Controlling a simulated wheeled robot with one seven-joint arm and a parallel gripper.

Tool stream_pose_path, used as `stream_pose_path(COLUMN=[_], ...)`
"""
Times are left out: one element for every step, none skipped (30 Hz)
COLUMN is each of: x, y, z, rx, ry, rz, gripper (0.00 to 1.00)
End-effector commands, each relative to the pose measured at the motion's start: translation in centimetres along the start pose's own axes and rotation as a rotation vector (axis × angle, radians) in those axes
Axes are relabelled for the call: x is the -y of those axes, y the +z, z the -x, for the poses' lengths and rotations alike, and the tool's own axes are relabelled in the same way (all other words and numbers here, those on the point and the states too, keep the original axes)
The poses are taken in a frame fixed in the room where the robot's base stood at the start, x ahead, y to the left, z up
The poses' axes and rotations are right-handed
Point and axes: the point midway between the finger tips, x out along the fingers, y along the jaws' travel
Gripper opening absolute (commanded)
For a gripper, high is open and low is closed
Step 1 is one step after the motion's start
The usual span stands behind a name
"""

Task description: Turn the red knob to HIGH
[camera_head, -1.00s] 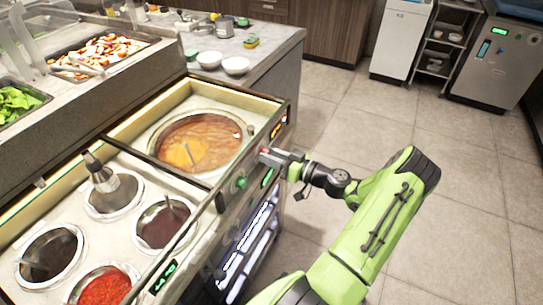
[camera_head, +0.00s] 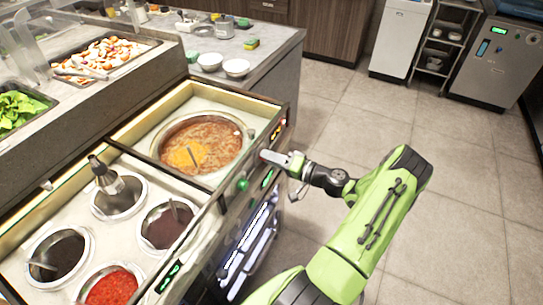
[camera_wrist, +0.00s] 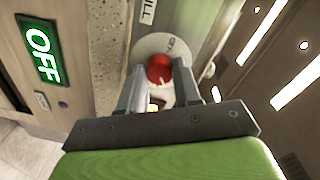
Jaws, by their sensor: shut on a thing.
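The red knob (camera_wrist: 159,69) sits on a round white dial plate in the wrist view, between my two fingers. Small lettering shows on the plate, but I cannot read a HIGH mark or tell the knob's setting. My gripper (camera_wrist: 157,84) is shut on the red knob, one finger on each side. In the head view my gripper (camera_head: 268,157) meets the counter's front panel beside the large soup well (camera_head: 200,143); it mostly hides the knob there.
A green display reading OFF (camera_wrist: 40,53) is left of the knob. A green knob (camera_head: 242,184) is nearby on the same panel. Several sauce wells, one with red sauce (camera_head: 113,289), lie at the lower left. The floor (camera_head: 460,180) to the right is clear.

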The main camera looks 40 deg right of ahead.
Motion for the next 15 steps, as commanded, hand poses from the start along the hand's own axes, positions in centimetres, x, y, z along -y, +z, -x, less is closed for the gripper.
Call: stream_pose_path(x=[0.07, 0.07, 0.07, 0.07, 0.06, 0.05, 0.04, 0.03, 0.02, 0.01, 0.0, -0.01, -0.02, -0.03, -0.04], y=[-0.11, -0.12, -0.12, -0.12, -0.11, -0.1, -0.09, -0.09, -0.09, -0.09, -0.09, -0.1, -0.1, -0.1, -0.1], z=[0.04, 0.05, 0.05, 0.05, 0.04, 0.04, 0.04, 0.04, 0.04, 0.04, 0.05, 0.05, 0.05, 0.05, 0.05], rx=[0.001, 0.002, 0.004, 0.005, 0.006, 0.008, 0.009, 0.01, 0.011, 0.012, 0.013, 0.014, 0.015, 0.015, 0.016], ry=[0.003, 0.003, 0.004, 0.004, 0.004, 0.004, 0.004, 0.005, 0.005, 0.005, 0.006, 0.006, 0.006, 0.007, 0.007], rz=[-0.042, -0.069, -0.104, -0.131, -0.157, -0.189, -0.214, -0.236, -0.265, -0.285, -0.305, -0.329, -0.346, -0.362, -0.381], gripper=[0.02, 0.02, 0.02, 0.02, 0.02, 0.02, 0.02, 0.02, 0.02, 0.02, 0.02, 0.02, 0.02, 0.02, 0.02])
